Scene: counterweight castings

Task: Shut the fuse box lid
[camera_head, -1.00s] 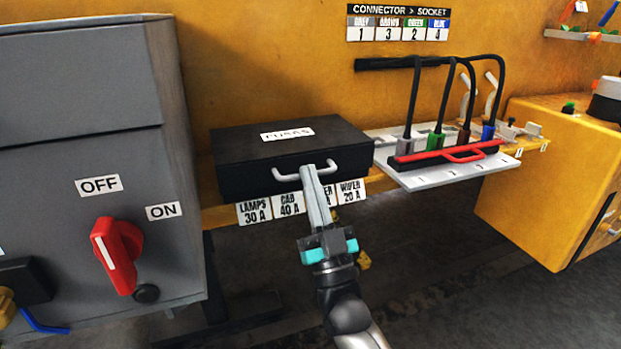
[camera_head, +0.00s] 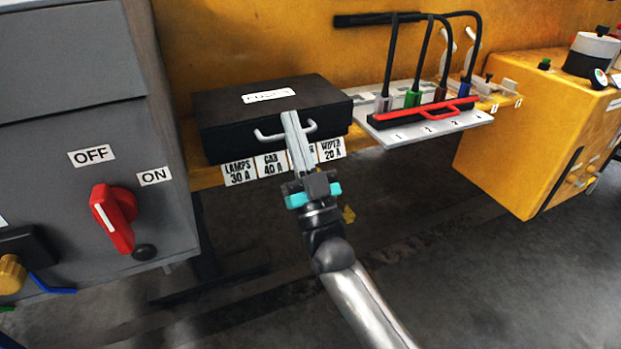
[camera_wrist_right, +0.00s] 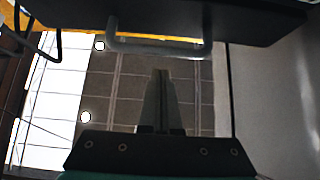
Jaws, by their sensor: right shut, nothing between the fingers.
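The black fuse box (camera_head: 230,139) sits on the yellow ledge with its lid (camera_head: 310,94) down flat. A white label lies on the lid and a light grey bar handle (camera_head: 268,137) is on its front. My right gripper (camera_head: 290,116) is shut and empty. In the head view its fingers overlap the handle. In the right wrist view the fingertips (camera_wrist_right: 161,74) are below the handle (camera_wrist_right: 150,48), with a small gap showing. The dark front of the box (camera_wrist_right: 210,15) spans the top there. My left gripper is not in view.
A grey cabinet with a red switch (camera_head: 116,217) stands at the left. Right of the box is a connector plate (camera_head: 420,133) with several cables and a red-handled bar. A yellow cabinet (camera_head: 520,140) stands at the far right. The floor in front is open.

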